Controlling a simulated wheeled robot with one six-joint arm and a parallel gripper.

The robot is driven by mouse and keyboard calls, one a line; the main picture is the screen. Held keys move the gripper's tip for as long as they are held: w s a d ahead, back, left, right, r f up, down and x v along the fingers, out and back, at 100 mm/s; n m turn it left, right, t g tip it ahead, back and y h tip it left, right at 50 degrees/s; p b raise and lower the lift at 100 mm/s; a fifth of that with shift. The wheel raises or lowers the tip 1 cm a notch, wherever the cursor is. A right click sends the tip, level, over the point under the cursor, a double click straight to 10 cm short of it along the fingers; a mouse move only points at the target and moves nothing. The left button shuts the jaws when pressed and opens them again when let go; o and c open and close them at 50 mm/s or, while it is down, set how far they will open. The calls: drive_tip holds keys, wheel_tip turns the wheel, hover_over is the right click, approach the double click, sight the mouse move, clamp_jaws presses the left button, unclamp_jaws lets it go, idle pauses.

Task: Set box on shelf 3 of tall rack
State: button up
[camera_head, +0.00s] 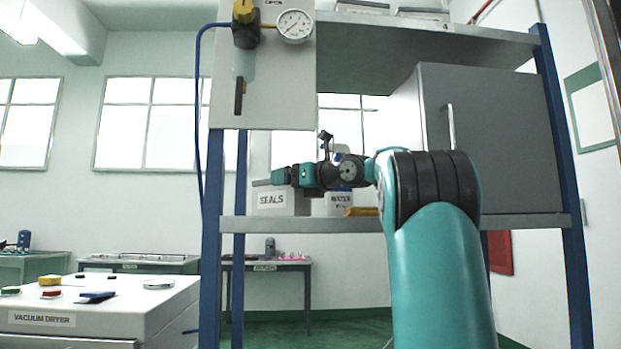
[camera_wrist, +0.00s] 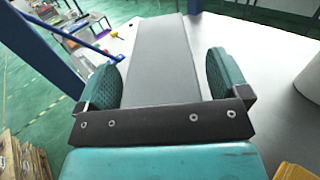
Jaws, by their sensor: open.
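A grey box with a SEALS label (camera_head: 271,201) stands on the middle visible shelf (camera_head: 300,224) of the tall rack with blue posts. My gripper (camera_head: 283,176) is at the top of this box in the head view. In the wrist view my gripper (camera_wrist: 163,76) is open, with one teal finger on each side of a grey box (camera_wrist: 158,58), which looks like the SEALS box. Narrow gaps show beside the fingers; contact is not clear. The rack's shelf numbers cannot be read.
Right of the SEALS box stands a box labelled WATER (camera_head: 338,207), partly hidden by my arm, with a yellow item (camera_head: 361,212) beside it. A grey cabinet (camera_head: 500,140) fills the shelf's right. A panel with a gauge (camera_head: 294,26) hangs above left. Another shelf (camera_head: 430,35) is overhead.

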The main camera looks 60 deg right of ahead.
drive_tip(key=s+b, duration=0.1)
drive_tip(key=s, duration=0.3)
drive_tip(key=s+b, duration=0.1)
drive_tip(key=s, duration=0.3)
drive_tip(key=s+a+b, duration=0.1)
drive_tip(key=s, duration=0.3)
